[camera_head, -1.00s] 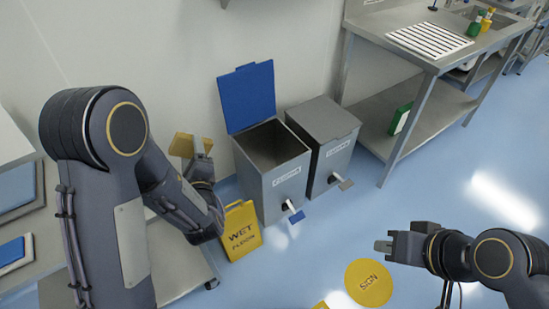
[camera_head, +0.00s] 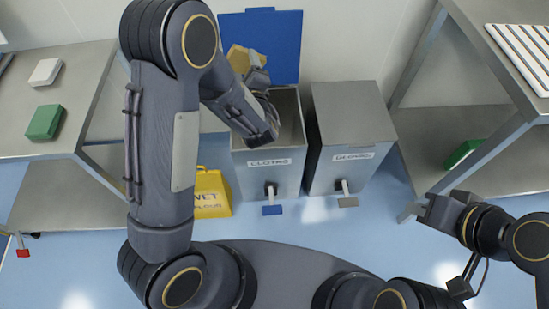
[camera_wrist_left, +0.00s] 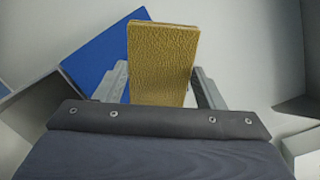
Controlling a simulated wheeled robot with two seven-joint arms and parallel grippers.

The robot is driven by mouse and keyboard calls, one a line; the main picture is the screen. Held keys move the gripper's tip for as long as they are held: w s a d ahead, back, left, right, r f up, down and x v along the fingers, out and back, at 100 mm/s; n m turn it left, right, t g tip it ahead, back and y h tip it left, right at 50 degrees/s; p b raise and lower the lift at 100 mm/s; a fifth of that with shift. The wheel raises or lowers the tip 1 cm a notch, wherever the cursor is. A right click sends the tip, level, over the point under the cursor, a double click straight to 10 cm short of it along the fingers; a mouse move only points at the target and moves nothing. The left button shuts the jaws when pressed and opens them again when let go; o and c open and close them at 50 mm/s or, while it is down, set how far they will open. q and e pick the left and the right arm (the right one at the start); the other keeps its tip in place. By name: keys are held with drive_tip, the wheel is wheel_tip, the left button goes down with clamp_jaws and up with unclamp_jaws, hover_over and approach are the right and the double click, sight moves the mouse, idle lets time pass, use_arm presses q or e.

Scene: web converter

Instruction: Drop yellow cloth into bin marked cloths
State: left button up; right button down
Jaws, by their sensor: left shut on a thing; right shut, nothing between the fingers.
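The yellow cloth (camera_head: 238,58) is a flat block. My left gripper (camera_head: 256,66) is shut on it and holds it in front of the raised blue lid (camera_head: 283,36), at the back left of the bin opening. The cloth (camera_wrist_left: 163,62) stands between the fingers in the left wrist view, with the blue lid (camera_wrist_left: 100,55) behind it to the left. The bin marked CLOTHS (camera_head: 268,172) is grey and open; my left arm covers part of its opening. My right gripper (camera_head: 425,208) is shut and empty, at the right near the table leg.
A second grey bin (camera_head: 350,130) with a shut lid stands right of the cloths bin. A yellow wet-floor sign (camera_head: 212,195) stands at its left. A metal table (camera_head: 462,130) is at the right. A shelf with a green block (camera_head: 44,122) is at the left.

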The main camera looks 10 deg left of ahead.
use_arm(q)
drive_tip(key=w+f+y+b, duration=0.1)
drive_tip(key=w+f+b, duration=0.2)
drive_tip(key=f+b, duration=0.4)
drive_tip(key=w+d+f+n+g+y+b, duration=0.1)
drive_tip(key=w+f+b, duration=0.3)
drive_tip(key=f+b, duration=0.4)
drive_tip(key=w+f+n+y+b, duration=0.1)
drive_tip(key=w+f+b, duration=0.2)
drive_tip(key=f+b, duration=0.4)
wheel_tip(320, 180, down, 6)
drive_tip(key=shift+w+d+r+g, duration=0.2)
drive_tip(key=shift+d+g, duration=0.1)
drive_tip(key=shift+d, duration=0.1)
drive_tip(key=o, duration=0.9)
drive_tip(key=shift+o, duration=0.2)
drive_tip(key=p+v, duration=0.1)
drive_tip(key=v, duration=0.7)
drive_tip(key=shift+p, duration=0.3)
